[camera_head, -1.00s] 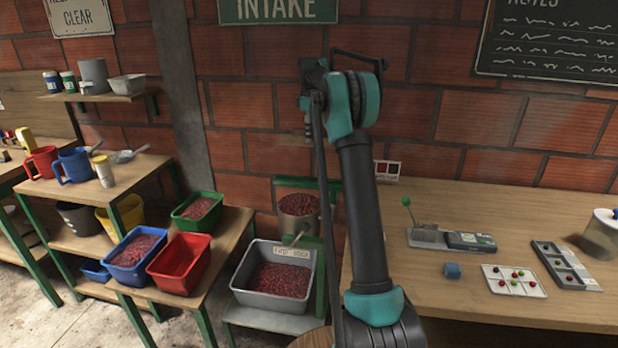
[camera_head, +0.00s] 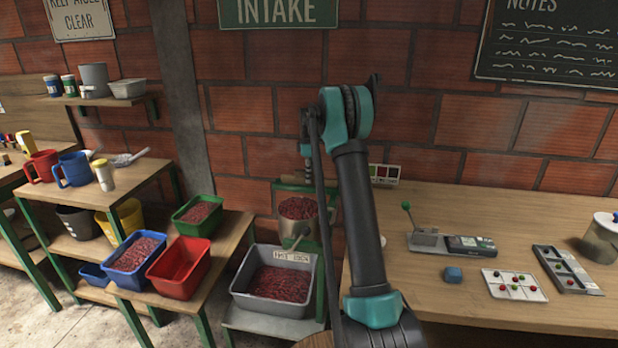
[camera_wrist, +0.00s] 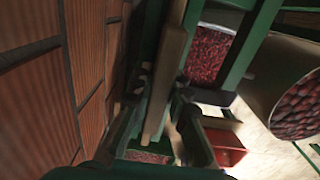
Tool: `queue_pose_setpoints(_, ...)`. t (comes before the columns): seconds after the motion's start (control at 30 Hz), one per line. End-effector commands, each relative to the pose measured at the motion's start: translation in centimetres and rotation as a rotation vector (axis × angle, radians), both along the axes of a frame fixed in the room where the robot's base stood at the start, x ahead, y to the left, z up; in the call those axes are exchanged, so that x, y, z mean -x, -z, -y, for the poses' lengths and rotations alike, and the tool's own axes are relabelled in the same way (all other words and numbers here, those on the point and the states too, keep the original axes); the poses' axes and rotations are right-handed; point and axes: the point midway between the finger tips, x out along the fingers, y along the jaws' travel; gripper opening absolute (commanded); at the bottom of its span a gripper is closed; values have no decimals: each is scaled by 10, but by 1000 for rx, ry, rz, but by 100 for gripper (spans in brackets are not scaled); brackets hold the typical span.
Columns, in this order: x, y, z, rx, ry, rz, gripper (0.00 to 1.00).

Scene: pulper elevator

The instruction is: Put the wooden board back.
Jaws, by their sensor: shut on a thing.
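The wooden board (camera_wrist: 172,70) is gripped between the fingers of my gripper (camera_wrist: 161,98) in the wrist view. It stands edge-on there, beside a green frame (camera_wrist: 234,60). In the head view, a thin strip of the board (camera_head: 290,185) shows at the top of the green frame, by the brick wall. My gripper (camera_head: 305,168) is just above it there, mostly hidden behind my arm. I cannot tell whether the board touches the frame.
A metal bucket of red cherries (camera_head: 299,226) stands right below. A grey crate of cherries (camera_head: 275,282) is lower in front. Red (camera_head: 181,268), blue and green bins stand left. The table (camera_head: 440,295) at right holds small tools and trays.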

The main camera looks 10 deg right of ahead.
Motion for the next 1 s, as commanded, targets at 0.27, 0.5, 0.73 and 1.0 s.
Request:
queue_pose_setpoints(0.27, 0, 4, 0, 0, 0, 0, 0)
queue_pose_setpoints(0.5, 0, 6, 0, 0, 0, 0, 31)
queue_pose_setpoints(0.73, 0, 6, 0, 0, 0, 0, 37)
queue_pose_setpoints(1.0, 0, -7, 0, 0, 0, 0, 37)
